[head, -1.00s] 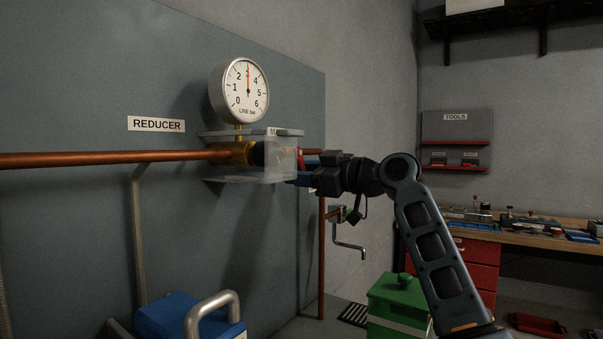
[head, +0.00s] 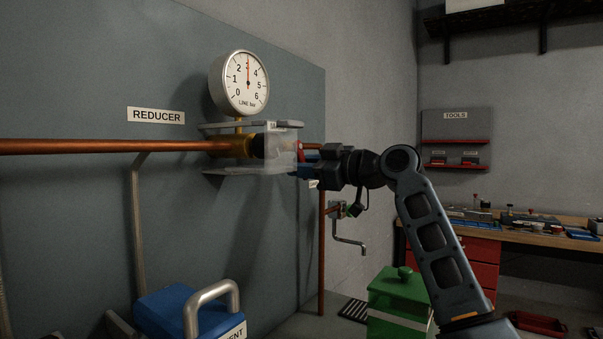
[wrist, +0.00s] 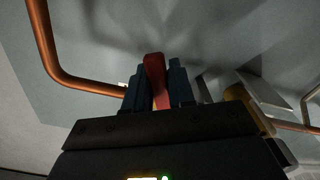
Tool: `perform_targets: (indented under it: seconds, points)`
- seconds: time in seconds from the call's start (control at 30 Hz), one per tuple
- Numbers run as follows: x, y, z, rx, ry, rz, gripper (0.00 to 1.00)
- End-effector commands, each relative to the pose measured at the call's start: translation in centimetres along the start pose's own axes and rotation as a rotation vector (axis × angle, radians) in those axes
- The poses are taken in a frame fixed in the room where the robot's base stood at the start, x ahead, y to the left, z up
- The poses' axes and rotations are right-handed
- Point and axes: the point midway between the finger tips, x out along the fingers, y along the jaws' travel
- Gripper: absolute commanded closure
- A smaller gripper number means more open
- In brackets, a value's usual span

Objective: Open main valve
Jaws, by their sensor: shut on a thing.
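The main valve's red lever (wrist: 154,78) stands between the two dark blue fingers of my gripper (wrist: 154,85) in the wrist view, and the gripper is shut on it. In the head view my gripper (head: 306,164) reaches in from the right at the end of the copper pipe, and only a small bit of the red lever (head: 300,150) shows beside the fingers. A clear cover (head: 281,153) and the brass fitting (head: 236,147) sit just left of the lever. The valve body is mostly hidden by the cover and gripper.
A round line gauge (head: 239,83) stands above the brass fitting, its needle near 3. A crank handle (head: 348,240) hangs below my gripper. A green box (head: 398,300) and a blue object with a grey handle (head: 180,310) are low in front. A workbench (head: 520,234) stands at the right.

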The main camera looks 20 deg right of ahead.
Motion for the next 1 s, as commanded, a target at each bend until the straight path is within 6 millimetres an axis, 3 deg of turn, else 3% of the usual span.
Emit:
perform_targets:
  seconds: [0.4, 0.8, 0.83, 1.0]
  points:
    - [0.0, 1.2, 0.1, -0.293, 0.000, 0.001, 1.00]
    - [0.0, 1.5, -0.2, -0.331, -0.001, 0.000, 1.00]
    - [0.0, 1.5, -0.2, -0.331, -0.001, 0.000, 0.75]
    - [0.0, 1.5, -0.2, -0.330, -0.001, 0.001, 0.59]
